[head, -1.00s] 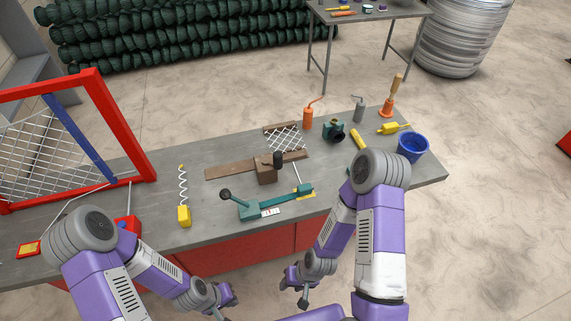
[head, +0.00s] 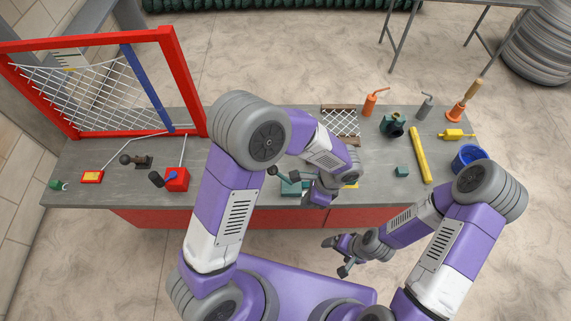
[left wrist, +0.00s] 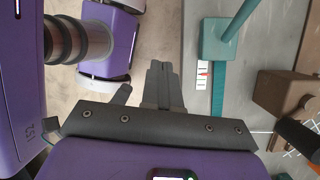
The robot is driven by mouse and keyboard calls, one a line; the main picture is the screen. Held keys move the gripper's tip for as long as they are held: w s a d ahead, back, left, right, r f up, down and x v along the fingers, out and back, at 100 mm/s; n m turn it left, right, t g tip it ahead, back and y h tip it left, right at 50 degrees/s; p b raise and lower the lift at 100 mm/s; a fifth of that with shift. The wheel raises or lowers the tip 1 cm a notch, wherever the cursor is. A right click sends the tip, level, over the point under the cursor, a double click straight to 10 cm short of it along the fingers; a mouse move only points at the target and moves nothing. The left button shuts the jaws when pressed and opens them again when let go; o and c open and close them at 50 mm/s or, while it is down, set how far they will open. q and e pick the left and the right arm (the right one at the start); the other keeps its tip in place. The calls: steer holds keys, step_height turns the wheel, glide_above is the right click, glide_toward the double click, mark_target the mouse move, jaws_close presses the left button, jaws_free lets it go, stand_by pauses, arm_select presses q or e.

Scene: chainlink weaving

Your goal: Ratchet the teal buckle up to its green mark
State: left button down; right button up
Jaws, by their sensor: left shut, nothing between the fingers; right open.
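The teal buckle (left wrist: 218,70) is a flat teal bar with a teal block and lever, fixed on the grey bench. A white scale strip (left wrist: 203,76) with dark lines and a red mark lies along its edge; I cannot make out a green mark. In the head view the buckle (head: 290,188) is partly hidden behind my left arm. My left gripper (head: 316,202) is shut and empty, close to the buckle at the bench's front edge. In the left wrist view its fingers (left wrist: 160,68) are left of the strip, apart from it. My right gripper (head: 335,257) is open and empty, in front of the bench.
A brown clamp block (left wrist: 284,94) with a dark knob stands beside the buckle. A red frame with wire mesh (head: 188,85) stands at the left. A yellow bar (head: 420,155), a small teal block (head: 402,171) and a blue bucket (head: 481,150) are at the right.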

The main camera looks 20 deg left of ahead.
arm_select(q)
steer(key=w+d+r+m+t+y+p, duration=0.1)
steer(key=w+r+m+t+y, duration=0.1)
steer(key=r, duration=0.4)
steer(key=w+d+r+m+t+y, duration=0.1)
steer(key=r+y, duration=0.1)
steer(key=r, duration=0.4)
steer(key=b, duration=0.2)
glide_toward(278, 172)
steer(key=s+d+f+x, duration=0.1)
steer(key=x, duration=0.4)
steer(key=shift+w+a+r, duration=0.1)
steer(key=shift+w+a, duration=0.1)
steer(key=shift+a, duration=0.25)
steer(key=shift+w+a+r, duration=0.1)
steer(key=shift+w+a, duration=0.1)
steer(key=shift+a, duration=0.25)
arm_select(e)
steer(key=shift+f, duration=0.45)
arm_select(q)
steer(key=shift+h+b, duration=0.3)
arm_select(e)
steer(key=shift+a+f, duration=0.1)
steer(key=shift+a, duration=0.05)
